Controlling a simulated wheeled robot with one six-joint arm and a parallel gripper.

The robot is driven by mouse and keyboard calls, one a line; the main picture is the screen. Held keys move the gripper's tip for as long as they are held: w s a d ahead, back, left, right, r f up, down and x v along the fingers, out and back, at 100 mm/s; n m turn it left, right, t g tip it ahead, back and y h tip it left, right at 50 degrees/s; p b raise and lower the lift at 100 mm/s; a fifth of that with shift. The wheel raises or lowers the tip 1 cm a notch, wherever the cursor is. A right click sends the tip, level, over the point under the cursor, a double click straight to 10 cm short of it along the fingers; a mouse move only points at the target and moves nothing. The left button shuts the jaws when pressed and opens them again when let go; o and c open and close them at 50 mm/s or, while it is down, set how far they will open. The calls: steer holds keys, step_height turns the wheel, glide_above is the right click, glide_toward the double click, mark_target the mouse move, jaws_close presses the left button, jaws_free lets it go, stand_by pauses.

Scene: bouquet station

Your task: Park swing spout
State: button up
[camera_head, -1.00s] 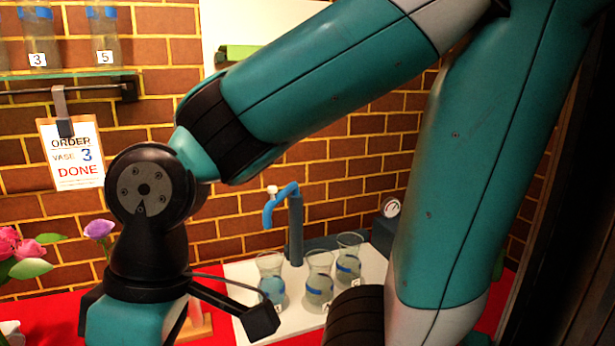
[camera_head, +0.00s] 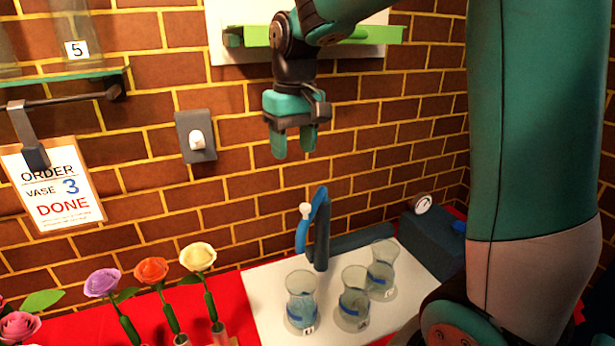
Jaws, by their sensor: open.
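The blue swing spout (camera_head: 302,232) sits on a dark blue post (camera_head: 322,240) at the back of the white board. It points toward the front left and has a small white knob on top. Its end is close to the space above the left vase (camera_head: 301,300); I cannot tell whether it is directly over it. My gripper (camera_head: 294,145) points down in front of the brick wall, above the spout in the picture and apart from it. Its teal fingers are open, with nothing between them.
Two more glass vases (camera_head: 353,300) (camera_head: 381,268) with blue bands stand on the white board (camera_head: 262,292). A dark blue box with a gauge (camera_head: 424,204) is at the back right. Several flowers (camera_head: 151,270) stand at the left. An order sheet (camera_head: 52,187) reads vase 3, done.

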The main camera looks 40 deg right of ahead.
steer(key=m, duration=0.1)
glide_toward(305, 205)
step_height(305, 205, down, 9)
steer(key=p, duration=0.3)
steer(key=shift+a+f, duration=0.15)
jaws_close()
